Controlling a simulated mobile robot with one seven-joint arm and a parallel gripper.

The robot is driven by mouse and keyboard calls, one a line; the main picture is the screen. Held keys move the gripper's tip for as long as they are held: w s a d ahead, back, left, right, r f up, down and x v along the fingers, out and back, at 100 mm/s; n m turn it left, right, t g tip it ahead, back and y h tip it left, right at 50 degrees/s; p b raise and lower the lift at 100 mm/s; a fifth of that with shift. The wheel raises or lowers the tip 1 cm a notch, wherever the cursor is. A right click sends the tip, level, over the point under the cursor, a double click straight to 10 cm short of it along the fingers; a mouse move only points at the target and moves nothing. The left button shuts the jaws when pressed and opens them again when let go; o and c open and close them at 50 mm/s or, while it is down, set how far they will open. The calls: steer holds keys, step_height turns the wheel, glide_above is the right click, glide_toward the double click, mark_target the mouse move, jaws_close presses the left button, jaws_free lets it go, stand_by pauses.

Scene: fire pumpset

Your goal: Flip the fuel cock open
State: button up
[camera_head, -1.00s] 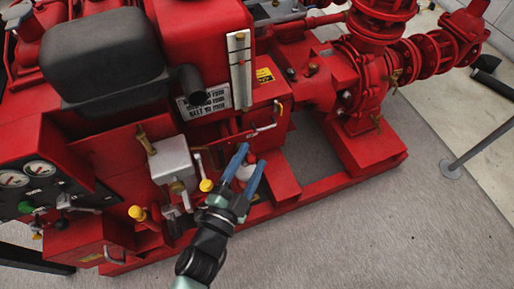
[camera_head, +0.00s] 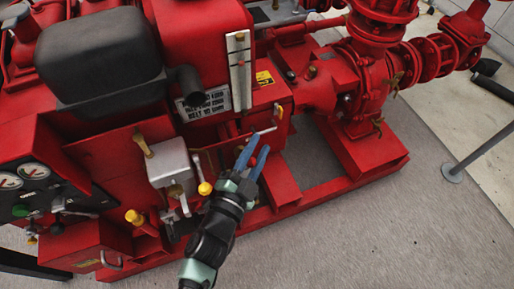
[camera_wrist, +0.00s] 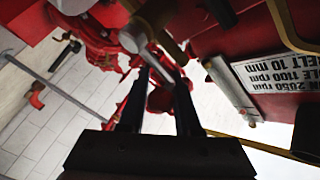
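My gripper (camera_head: 257,147) is at the red engine's front side, with its two blue fingers pointing up toward a small pale lever (camera_head: 265,131) beneath the gauge strip. I cannot tell for sure that this lever is the fuel cock. In the wrist view the dark fingers (camera_wrist: 163,80) stand apart with a gap between them. A pale grey rod with a round end (camera_wrist: 136,40) lies by the fingertips. I cannot tell whether they touch. Nothing is seen clamped in the gripper.
A metal box (camera_head: 170,163) and a yellow-knobbed lever (camera_head: 204,187) are left of my gripper. A text plate (camera_head: 207,103) is above it. The red base rail (camera_head: 290,190) runs below. A grey post (camera_head: 452,172) stands right. The floor in front is clear.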

jaws_close()
steer(key=shift+a+f+n+t+b, duration=0.15)
steer(key=shift+a+n+t+b, duration=0.2)
steer(key=shift+b, duration=0.25)
steer(key=shift+s+r+n, duration=0.15)
steer(key=shift+r+n, duration=0.1)
steer(key=o, duration=0.8)
jaws_free()
steer(key=p+v, duration=0.1)
steer(key=v, duration=0.3)
steer(key=p+v, duration=0.1)
steer(key=v, duration=0.3)
steer(key=p+v, duration=0.1)
steer(key=v, duration=0.4)
steer(key=shift+f, duration=0.25)
